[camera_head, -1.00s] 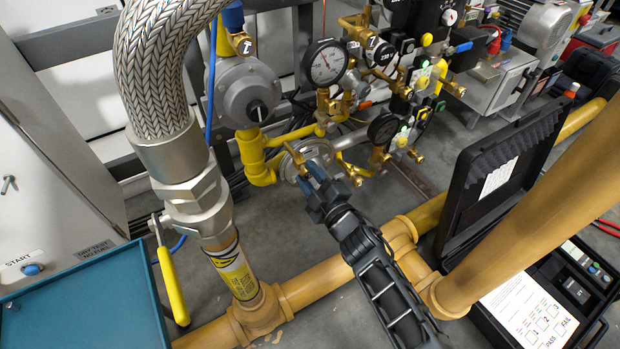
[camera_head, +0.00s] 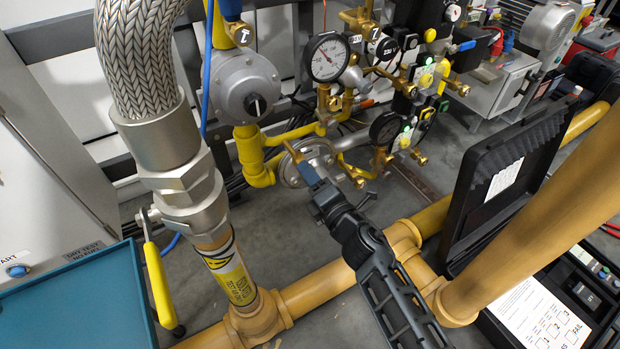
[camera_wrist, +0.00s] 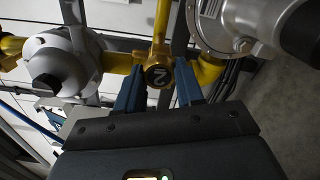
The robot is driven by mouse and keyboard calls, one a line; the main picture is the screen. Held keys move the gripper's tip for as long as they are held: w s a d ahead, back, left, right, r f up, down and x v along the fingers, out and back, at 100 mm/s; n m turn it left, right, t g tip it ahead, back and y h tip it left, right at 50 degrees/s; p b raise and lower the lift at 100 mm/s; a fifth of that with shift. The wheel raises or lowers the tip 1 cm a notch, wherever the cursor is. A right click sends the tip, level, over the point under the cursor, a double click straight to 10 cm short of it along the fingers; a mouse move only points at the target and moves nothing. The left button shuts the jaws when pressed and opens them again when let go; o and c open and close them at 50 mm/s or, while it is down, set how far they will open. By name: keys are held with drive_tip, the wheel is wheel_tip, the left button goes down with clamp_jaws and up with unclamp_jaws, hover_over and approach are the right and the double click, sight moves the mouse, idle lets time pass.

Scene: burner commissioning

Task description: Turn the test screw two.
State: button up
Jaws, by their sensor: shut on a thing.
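Test screw two (camera_wrist: 158,76) is a brass knob with a dark face marked 2, on a brass stem in the middle of the wrist view. My gripper (camera_wrist: 159,90) has its blue fingers on either side of the knob and is shut on it. In the head view my gripper (camera_head: 307,168) reaches up to the round grey regulator (camera_head: 290,172) on the yellow pipework. The fingers largely hide the screw there.
A braided hose (camera_head: 142,50) rises at left, with a yellow-handled valve lever (camera_head: 160,285). A thick yellow pipe (camera_head: 320,285) and an open black case (camera_head: 510,185) lie nearer.

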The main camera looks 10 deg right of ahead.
drive_tip(key=shift+f+n+b, duration=0.15)
drive_tip(key=shift+n+b, duration=0.85)
drive_tip(key=shift+n, duration=2.7)
drive_tip(key=o, duration=1)
drive_tip(key=shift+o, duration=0.2)
drive_tip(key=p+v, duration=0.1)
drive_tip(key=v, duration=0.6)
drive_tip(key=shift+s+d+p, duration=0.2)
drive_tip(key=shift+s+p, duration=0.15)
